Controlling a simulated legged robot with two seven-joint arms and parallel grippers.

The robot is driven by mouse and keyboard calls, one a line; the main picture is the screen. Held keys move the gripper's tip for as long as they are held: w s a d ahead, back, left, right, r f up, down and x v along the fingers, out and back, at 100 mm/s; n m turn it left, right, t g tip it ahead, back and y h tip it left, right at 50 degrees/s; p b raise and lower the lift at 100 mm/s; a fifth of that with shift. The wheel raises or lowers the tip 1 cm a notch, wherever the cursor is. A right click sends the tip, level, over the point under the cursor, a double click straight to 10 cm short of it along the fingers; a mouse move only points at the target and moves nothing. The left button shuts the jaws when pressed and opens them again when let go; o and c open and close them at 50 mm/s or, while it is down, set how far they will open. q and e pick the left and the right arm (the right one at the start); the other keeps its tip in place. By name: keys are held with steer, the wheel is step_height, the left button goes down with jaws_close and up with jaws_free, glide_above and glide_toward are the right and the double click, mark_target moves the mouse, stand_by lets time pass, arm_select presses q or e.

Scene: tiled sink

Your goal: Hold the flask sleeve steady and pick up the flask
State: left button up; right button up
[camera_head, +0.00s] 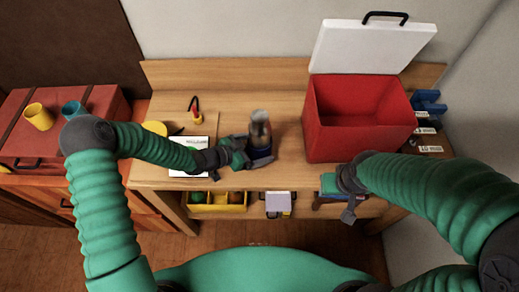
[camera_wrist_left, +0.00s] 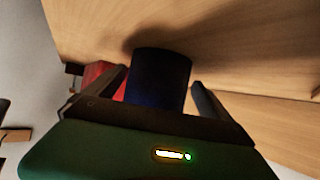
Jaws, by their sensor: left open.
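The flask (camera_head: 260,122) stands upright on the wooden table, a greyish see-through vessel. Its lower part is in the dark blue flask sleeve (camera_head: 262,153). My left gripper (camera_head: 250,154) is at the sleeve from the left. In the left wrist view the dark sleeve (camera_wrist_left: 159,80) stands between the two fingers of my open left gripper (camera_wrist_left: 160,92), with a gap visible on the right side; contact on the left cannot be told. My right gripper (camera_head: 349,207) hangs near the table's front edge, away from the flask; its finger opening is too small to tell.
A red cooler box (camera_head: 345,142) with its white lid up stands right of the flask. A white notepad (camera_head: 188,165) lies left, under my left arm. A yellow bin (camera_head: 217,208) sits on the lower shelf. Blue holders (camera_head: 428,102) are at the far right.

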arm_select(q)
steer(key=shift+s+d+r, duration=0.1)
steer(key=shift+s, duration=0.05)
steer(key=c, duration=0.9)
arm_select(e)
steer(key=shift+s, duration=0.15)
